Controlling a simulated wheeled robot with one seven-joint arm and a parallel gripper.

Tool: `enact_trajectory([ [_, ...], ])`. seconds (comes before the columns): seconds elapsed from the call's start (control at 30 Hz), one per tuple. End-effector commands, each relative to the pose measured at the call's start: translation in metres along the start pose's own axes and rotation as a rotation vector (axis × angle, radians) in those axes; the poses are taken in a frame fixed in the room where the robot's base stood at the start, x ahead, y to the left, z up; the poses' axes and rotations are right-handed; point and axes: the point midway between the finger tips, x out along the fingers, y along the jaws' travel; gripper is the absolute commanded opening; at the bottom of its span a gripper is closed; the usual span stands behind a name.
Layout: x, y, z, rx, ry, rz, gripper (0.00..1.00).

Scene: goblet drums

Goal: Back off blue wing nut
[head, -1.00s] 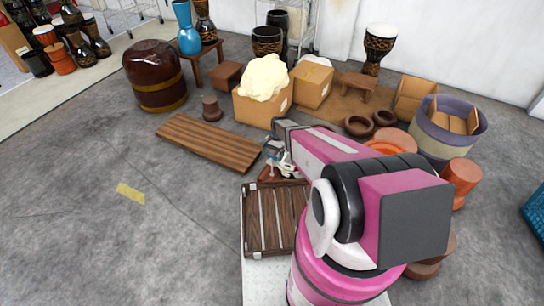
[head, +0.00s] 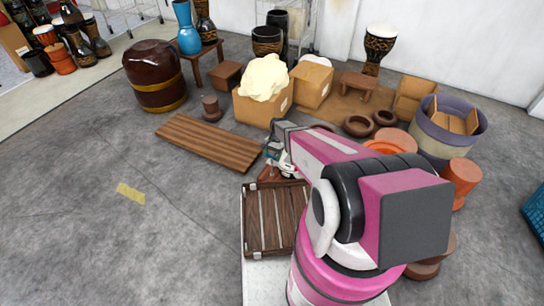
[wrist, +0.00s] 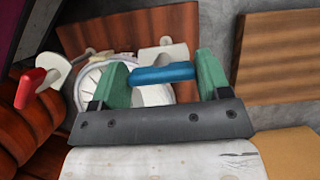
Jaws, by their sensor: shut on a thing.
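The blue wing nut (wrist: 165,74) is a flat bar in the middle of the wrist view. My gripper (wrist: 162,76) has its two green fingers at the ends of that bar and is shut on it. Behind it is a white round fixture (wrist: 92,82) with pale posts, partly hidden by the fingers. A red wing nut (wrist: 30,88) sits on a pale rod at the left, apart from my gripper. In the head view the white fixture (head: 286,165) shows small beside my arm, and the blue nut cannot be made out.
A slatted wooden crate (head: 270,222) stands close in front of the fixture. A brown plank (head: 208,142) lies to the left on the floor. Cardboard boxes (head: 252,110) and clay rings (head: 358,126) lie beyond.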

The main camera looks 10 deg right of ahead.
Motion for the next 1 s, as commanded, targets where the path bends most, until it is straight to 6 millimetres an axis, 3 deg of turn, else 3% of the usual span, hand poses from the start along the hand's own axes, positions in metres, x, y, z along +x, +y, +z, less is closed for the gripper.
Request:
enact_trajectory([
  [1.0, -0.0001, -0.0002, 0.0003, -0.825, 0.0, 0.343, 0.47],
])
